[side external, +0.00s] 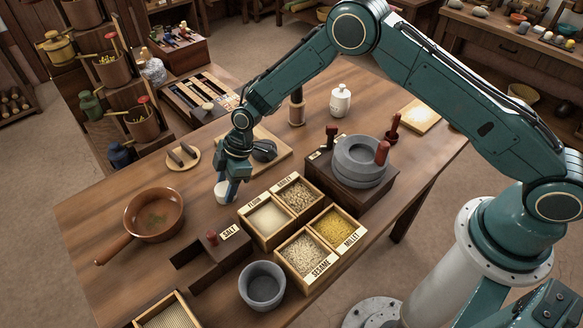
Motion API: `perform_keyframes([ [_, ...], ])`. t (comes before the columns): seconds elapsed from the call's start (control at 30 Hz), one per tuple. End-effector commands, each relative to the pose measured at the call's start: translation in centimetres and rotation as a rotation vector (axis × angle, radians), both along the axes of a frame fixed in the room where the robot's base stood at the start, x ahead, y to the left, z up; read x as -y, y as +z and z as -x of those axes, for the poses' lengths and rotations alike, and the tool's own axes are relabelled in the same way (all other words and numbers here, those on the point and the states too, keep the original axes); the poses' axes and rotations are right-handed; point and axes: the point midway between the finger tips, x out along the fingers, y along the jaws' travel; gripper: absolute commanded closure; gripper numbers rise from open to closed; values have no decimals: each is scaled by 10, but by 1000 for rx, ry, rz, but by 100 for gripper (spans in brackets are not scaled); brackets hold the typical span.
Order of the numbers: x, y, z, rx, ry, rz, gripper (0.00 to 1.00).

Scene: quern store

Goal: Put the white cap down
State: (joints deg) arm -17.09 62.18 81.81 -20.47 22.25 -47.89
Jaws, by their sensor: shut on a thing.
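My gripper (229,188) is over the middle of the wooden table (95,215), pointing down. It is shut on the white cap (221,192), a small pale piece partly hidden by the fingers. The cap is just left of the flour box and right of the brown pan. I cannot tell whether the cap touches the table or hangs a little above it.
Close by stand the flour box (268,220), other grain boxes (335,228), a dark salt block (213,250) and a brown pan (153,214). A stone quern (359,162) stands to the right, a grey bowl (262,286) in front. Bare table lies between pan and gripper.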

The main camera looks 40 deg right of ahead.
Motion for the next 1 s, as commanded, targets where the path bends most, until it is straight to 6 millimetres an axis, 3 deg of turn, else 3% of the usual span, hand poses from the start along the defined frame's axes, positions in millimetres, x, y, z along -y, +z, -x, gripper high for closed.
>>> perform_keyframes([
  [0.23, 0, -3, 0, 0, 0, 0, 76],
  [0.27, 0, -3, 0, 0, 0, 0, 47],
  [0.33, 0, -3, 0, 0, 0, 0, 33],
  [0.37, 0, -3, 0, 0, 0, 0, 31],
  [0.77, 0, 0, 0, 0, 0, 0, 31],
  [1.0, 6, 16, 1, 2, -2, -2, 31],
])
